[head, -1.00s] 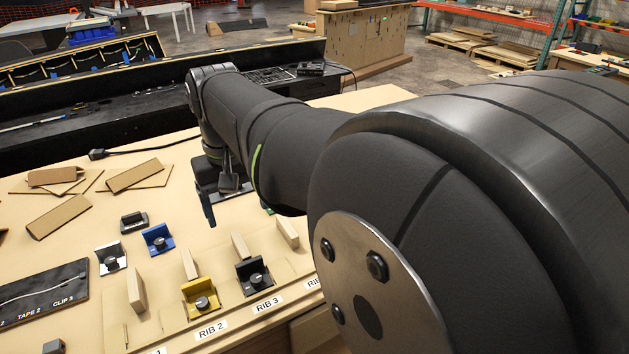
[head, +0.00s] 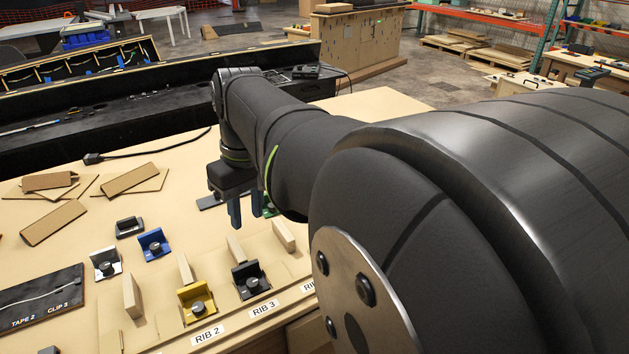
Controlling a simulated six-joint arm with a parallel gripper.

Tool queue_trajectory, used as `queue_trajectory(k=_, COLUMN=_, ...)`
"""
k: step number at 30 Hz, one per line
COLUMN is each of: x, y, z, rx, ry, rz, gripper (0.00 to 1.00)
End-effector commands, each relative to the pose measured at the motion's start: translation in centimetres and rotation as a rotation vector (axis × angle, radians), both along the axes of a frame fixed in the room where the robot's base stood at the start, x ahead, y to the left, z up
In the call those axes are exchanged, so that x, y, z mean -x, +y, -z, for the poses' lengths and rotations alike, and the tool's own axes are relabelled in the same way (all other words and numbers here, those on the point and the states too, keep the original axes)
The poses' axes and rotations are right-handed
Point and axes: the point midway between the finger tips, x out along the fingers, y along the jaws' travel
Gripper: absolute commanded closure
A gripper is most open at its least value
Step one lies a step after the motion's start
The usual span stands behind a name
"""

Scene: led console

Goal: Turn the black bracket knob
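The black bracket (head: 242,293) stands on the tan board behind the RIB 3 label, with a dark round knob (head: 252,284) on its front. My gripper (head: 245,217) is above and behind the black bracket, pointing down, apart from it. Its two blue-grey fingers are spread with a gap between them, and nothing shows between them. The direction the knob points is too small to tell.
A yellow bracket (head: 198,308) stands left of the black one; blue (head: 152,243) and white (head: 105,262) brackets are further left. A green bracket (head: 270,209) is partly hidden by my arm. Upright tan blocks (head: 284,236) stand close by.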

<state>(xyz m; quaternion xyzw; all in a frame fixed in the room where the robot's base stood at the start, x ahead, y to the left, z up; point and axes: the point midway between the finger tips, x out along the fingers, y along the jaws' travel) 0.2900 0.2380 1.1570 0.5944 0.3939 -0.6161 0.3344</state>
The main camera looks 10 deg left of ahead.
Motion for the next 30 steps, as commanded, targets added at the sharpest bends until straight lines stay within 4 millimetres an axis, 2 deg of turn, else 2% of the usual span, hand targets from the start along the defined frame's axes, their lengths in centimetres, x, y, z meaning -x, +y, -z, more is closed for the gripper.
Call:
queue_trajectory(k=9, x=-0.6, y=-3.6, z=-0.2, rx=-0.171, ry=0.027, rz=-0.460, gripper=0.68)
queue_trajectory(k=18, x=-0.9, y=-6.1, z=-0.6, rx=-0.341, ry=-0.042, rz=-0.849, gripper=0.68)
queue_trajectory(k=26, x=-0.9, y=-6.6, z=-0.6, rx=-0.393, ry=-0.083, rz=-0.976, gripper=0.68)
queue_trajectory(k=30, x=-0.6, y=-6.2, z=0.7, rx=-0.395, ry=-0.081, rz=-0.982, gripper=0.68)
